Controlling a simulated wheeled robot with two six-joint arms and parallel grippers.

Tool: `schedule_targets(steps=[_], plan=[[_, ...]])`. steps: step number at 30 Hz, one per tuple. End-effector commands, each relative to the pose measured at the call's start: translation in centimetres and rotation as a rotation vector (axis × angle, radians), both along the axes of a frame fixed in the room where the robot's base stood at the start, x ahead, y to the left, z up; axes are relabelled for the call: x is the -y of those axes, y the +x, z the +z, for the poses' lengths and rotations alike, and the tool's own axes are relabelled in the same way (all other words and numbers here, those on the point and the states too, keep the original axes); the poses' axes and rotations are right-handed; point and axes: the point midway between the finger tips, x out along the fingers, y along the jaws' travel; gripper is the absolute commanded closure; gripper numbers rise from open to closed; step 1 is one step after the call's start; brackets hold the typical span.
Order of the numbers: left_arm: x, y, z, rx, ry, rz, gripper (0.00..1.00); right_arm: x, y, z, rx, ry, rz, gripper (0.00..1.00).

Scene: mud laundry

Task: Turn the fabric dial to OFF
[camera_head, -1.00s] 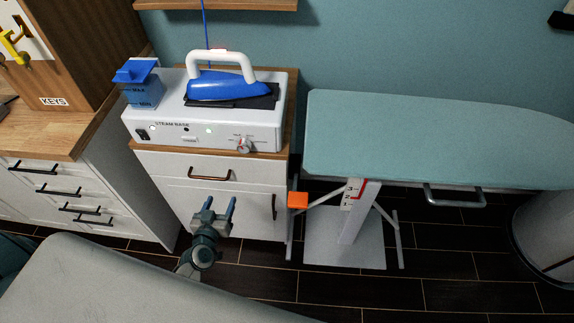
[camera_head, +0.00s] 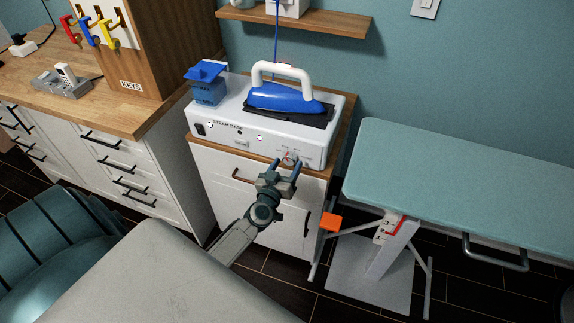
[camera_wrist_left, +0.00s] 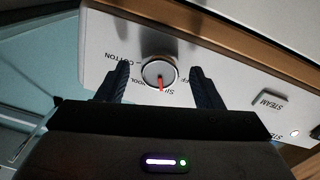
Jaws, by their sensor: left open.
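The fabric dial (camera_wrist_left: 159,73) is a round silver knob with a red pointer mark on the steam base front. In the left wrist view its labels read COTTON, WOOL, SILK and part of OFF, and the red mark points to the label at the bottom, seemingly SILK. The dial (camera_head: 291,158) is small in the head view, at the right of the white steam base (camera_head: 225,135). My left gripper (camera_head: 285,169) is open, its two fingers either side of the dial in the wrist view (camera_wrist_left: 163,85). Contact cannot be told. My right gripper is not in view.
A blue iron (camera_head: 285,97) rests on top of the steam base beside a blue water tank (camera_head: 208,88). The base stands on a white cabinet (camera_head: 230,175). An ironing board (camera_head: 460,180) is to the right, with an orange block (camera_head: 331,222) below its left end.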

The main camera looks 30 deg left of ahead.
Motion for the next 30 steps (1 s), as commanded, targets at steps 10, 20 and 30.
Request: schedule_targets(steps=[10,20,30], plan=[[-0.16,0.77,0.00,0.000,0.000,0.000,0.40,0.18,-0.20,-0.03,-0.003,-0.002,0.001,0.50],[-0.15,0.74,-0.01,0.000,0.000,0.000,0.84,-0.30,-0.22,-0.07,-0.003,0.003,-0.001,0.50],[-0.13,0.75,-0.01,0.014,-0.061,0.000,0.84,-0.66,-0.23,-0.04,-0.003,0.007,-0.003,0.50]])
